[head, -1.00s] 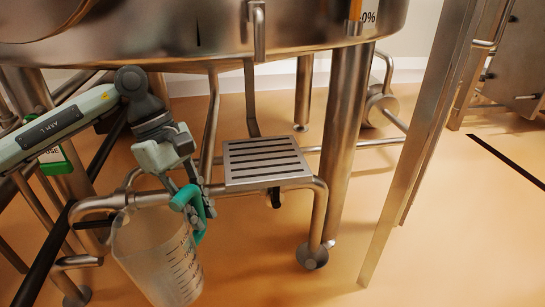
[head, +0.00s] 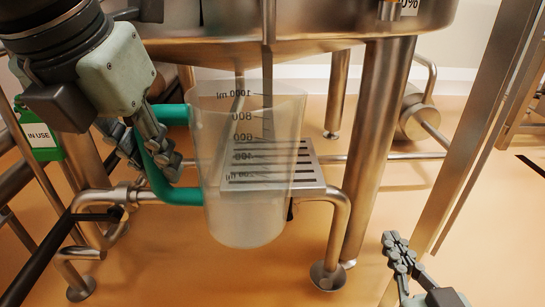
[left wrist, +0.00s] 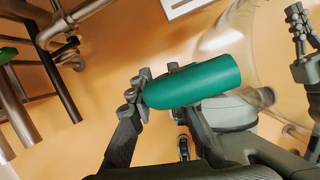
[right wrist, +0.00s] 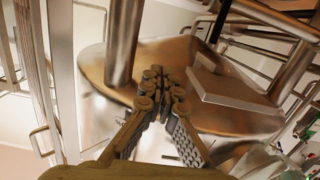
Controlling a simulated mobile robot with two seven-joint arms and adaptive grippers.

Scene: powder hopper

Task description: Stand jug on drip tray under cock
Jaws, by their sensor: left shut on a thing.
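The jug (head: 245,215) is clear plastic with printed volume marks and a green handle (head: 178,197). My left gripper (head: 155,150) is shut on the handle and holds the jug nearly upright, off the floor. The left wrist view shows the handle (left wrist: 195,82) between its fingers. The slotted steel drip tray (head: 310,172) shows behind and through the jug, which looks nearer to me than the tray. A steel outlet pipe (head: 268,25) hangs from the vessel above; whether it is the cock I cannot tell. My right gripper (head: 397,252) is empty, its fingertips together, at lower right.
The large steel vessel (head: 330,25) spans the top, close above the jug's rim. A thick leg (head: 375,150) and a slanted post (head: 465,130) stand to the right. Tubing (head: 335,235) carries the tray. A green "IN USE" tag (head: 40,138) hangs at left.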

